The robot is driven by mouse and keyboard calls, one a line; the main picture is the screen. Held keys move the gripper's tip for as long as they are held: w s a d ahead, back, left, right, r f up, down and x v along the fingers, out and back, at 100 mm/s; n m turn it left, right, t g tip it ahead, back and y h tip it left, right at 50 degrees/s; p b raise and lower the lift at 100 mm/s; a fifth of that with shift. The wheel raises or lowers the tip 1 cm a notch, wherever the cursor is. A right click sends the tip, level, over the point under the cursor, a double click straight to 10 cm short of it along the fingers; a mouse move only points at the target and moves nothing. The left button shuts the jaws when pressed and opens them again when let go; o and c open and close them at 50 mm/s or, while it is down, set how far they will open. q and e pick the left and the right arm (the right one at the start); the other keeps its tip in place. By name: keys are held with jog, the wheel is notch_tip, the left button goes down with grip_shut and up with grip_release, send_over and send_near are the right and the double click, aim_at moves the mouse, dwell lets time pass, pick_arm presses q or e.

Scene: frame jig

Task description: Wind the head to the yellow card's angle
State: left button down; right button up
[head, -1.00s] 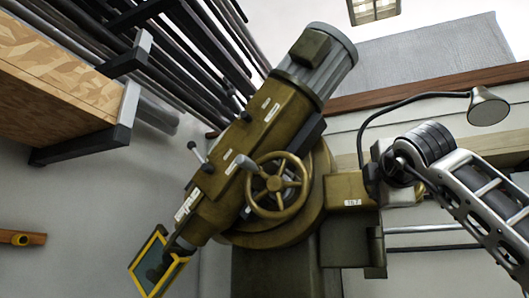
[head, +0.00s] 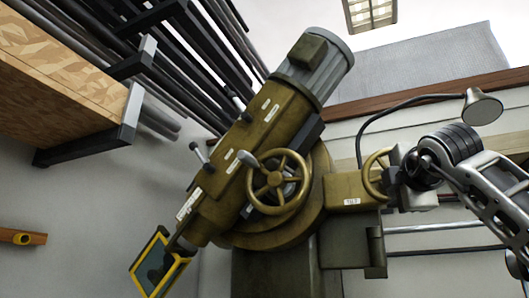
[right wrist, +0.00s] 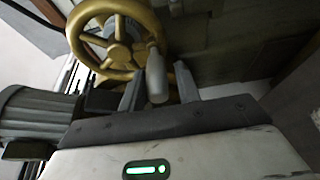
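The machine's olive head (head: 245,145) leans, with its grey motor (head: 316,66) up to the right and its lower end down to the left. A tilt handwheel (head: 375,174), brass-coloured, stands at the right beside a label that seems to read TILT (head: 352,201). My right gripper (head: 400,188) is just right of this wheel. In the right wrist view the wheel (right wrist: 113,38) has a grey handle (right wrist: 156,76). The gripper's fingers (right wrist: 158,88) are open, one on each side of the handle, with a gap at the right finger. No yellow card is clearly visible. My left gripper is out of view.
Another handwheel (head: 277,181) is on the machine's front. A yellow-framed guard (head: 159,264) hangs at the lower end. A lamp (head: 482,107) on a bent arm is above my right arm. A rack of dark bars (head: 185,60) and a wooden box (head: 60,88) stand left.

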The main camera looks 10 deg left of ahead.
jog(key=shift+o, duration=1.3)
jog(key=shift+d, duration=0.1)
jog(key=shift+r, duration=0.1)
jog(key=shift+s, duration=0.15)
jog(key=s+b, duration=0.5)
jog(key=s, duration=0.2)
jog(key=shift+s+d, duration=0.15)
jog(key=shift+d, duration=0.1)
jog(key=shift+r, duration=0.1)
